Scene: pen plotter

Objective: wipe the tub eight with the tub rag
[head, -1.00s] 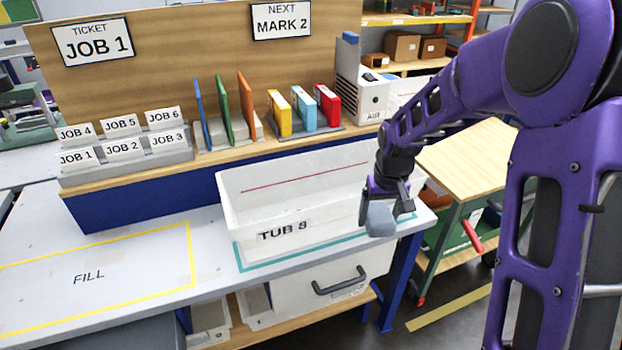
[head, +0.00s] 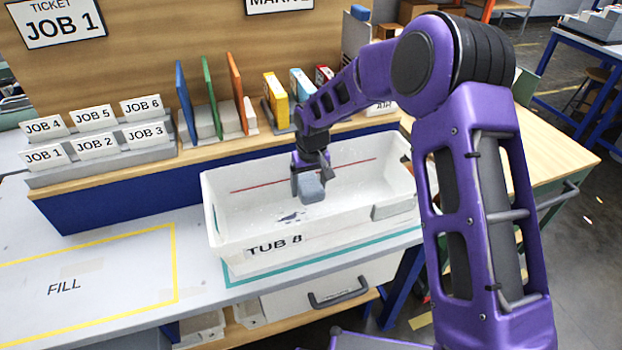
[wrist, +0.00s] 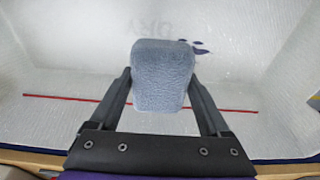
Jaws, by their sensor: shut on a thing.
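The white tub marked TUB 8 (head: 228,243) stands on the bench inside a teal outline. My gripper (head: 309,182) is over the tub's interior, shut on the grey-blue tub rag (head: 312,191). The rag also shows between the two dark fingers in the wrist view (wrist: 162,76). A dark purple smear (head: 291,217) lies on the tub floor, left of and below the rag in the head view. In the wrist view part of the smear (wrist: 201,47) shows beside the rag, and the rag hides some of the floor. I cannot tell whether the rag touches the floor.
The tub's walls surround my gripper, and a red line (head: 340,170) runs along the far wall. Behind stand job cards (head: 95,146), upright coloured boards (head: 208,95) and coloured boxes (head: 276,100).

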